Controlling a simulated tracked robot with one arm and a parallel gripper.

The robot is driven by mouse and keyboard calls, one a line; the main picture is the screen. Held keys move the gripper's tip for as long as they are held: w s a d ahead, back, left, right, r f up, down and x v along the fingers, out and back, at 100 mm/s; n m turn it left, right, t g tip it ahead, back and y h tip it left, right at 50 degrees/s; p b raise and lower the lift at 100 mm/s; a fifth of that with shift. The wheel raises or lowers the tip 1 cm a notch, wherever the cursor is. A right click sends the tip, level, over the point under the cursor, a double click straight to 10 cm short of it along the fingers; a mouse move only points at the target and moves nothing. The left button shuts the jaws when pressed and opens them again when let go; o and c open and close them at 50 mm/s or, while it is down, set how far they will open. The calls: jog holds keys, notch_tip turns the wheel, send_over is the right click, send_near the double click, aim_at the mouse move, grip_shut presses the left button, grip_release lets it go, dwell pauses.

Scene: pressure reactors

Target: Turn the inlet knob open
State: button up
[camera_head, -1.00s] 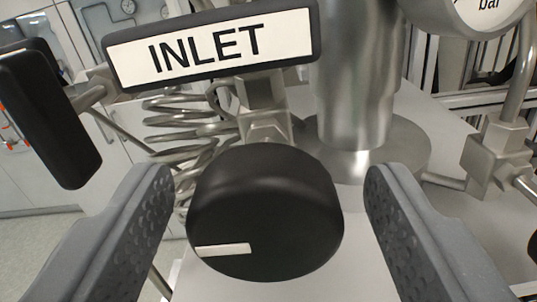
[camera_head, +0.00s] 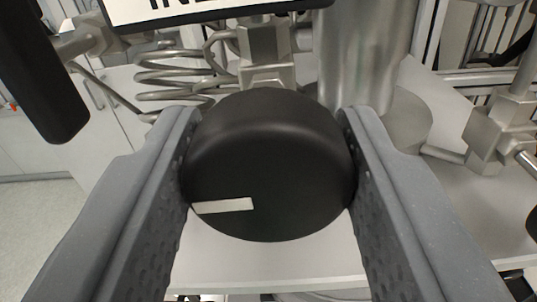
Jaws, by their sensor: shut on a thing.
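The inlet knob (camera_head: 270,165) is a round black knob in the middle of the view. A short white mark lies at its lower left, nearly level and pointing left. My gripper (camera_head: 268,150) is shut on the knob, one grey finger against its left side and one against its right. The INLET label (camera_head: 215,14) is above the knob, and the top edge of the view cuts off most of it.
A black handle (camera_head: 42,75) on a metal stem is at the upper left. Coiled steel tubing (camera_head: 175,75) and a steel fitting (camera_head: 265,55) are behind the knob. A steel column (camera_head: 365,55) stands behind right, and a pipe fitting (camera_head: 490,125) is at the right.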

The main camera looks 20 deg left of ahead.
jog(key=n+p, duration=0.1)
jog(key=n, duration=0.2)
jog(key=shift+d+n, duration=0.1)
jog(key=shift+n, duration=0.2)
jog(key=n+p, duration=0.1)
jog(key=n, duration=0.3)
jog(key=shift+f+n, duration=0.15)
jog(key=shift+n, duration=0.15)
jog(key=n, duration=0.4)
jog(key=shift+f+n, duration=0.1)
jog(key=shift+n, duration=0.2)
jog(key=shift+n+b, duration=0.55)
jog(key=shift+n, duration=1.65)
jog(key=o, duration=1)
jog(key=shift+a, duration=0.2)
jog(key=shift+c, duration=0.2)
jog(key=shift+s, duration=0.1)
